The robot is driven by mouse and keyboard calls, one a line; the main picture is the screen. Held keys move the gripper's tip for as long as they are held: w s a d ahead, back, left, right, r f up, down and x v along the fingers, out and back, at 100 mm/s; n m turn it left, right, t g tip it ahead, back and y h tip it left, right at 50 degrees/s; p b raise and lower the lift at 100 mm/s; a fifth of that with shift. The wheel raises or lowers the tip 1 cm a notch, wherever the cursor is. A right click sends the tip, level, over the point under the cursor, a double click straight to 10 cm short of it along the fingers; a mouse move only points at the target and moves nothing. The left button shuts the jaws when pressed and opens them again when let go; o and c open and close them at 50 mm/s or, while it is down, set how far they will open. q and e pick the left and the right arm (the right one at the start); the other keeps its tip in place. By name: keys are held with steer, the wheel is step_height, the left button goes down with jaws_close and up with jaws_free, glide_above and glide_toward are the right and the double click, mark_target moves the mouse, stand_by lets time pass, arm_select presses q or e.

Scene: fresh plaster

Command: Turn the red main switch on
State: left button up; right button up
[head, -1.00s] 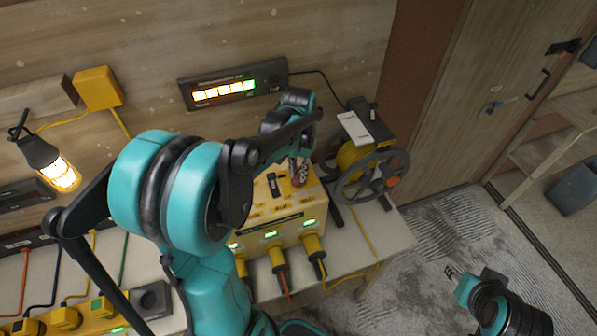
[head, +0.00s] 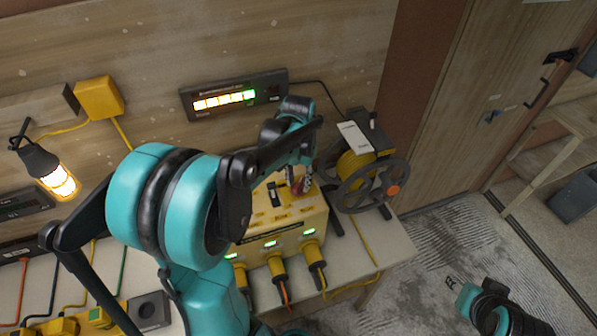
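The yellow power box (head: 285,240) stands on the table, with plugs and green lights along its front. A small red part (head: 297,186), apparently the red main switch, shows at the right of its top face. My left gripper (head: 303,182) points down at this spot, at or touching the red part; its fingers are small and partly hidden by my arm, so grip and contact are unclear. The switch's position is also unclear. My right gripper (head: 451,282) is empty and open, low at the right over the floor, away from the box.
A cable reel (head: 364,178) stands close to the right of the box. A wall panel (head: 234,95) with lit indicators hangs behind. A caged lamp (head: 50,175) glows at left. A black-topped grey block (head: 149,309) and yellow plugs occupy the table's left. My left arm covers much of the table.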

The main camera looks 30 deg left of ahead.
mark_target(299, 183)
arm_select(q)
step_height(299, 183, up, 12)
steer(key=shift+f, duration=0.2)
stand_by(0.5)
steer(key=s+d+f+t, duration=0.6)
steer(key=s+d+t, duration=0.1)
steer(key=s+d, duration=0.4)
steer(key=shift+m, duration=0.4)
step_height(299, 183, down, 18)
steer(key=b, duration=1.7)
steer(key=shift+a+r+b, duration=0.1)
steer(key=shift+r+b, duration=0.1)
steer(key=shift+b, duration=0.15)
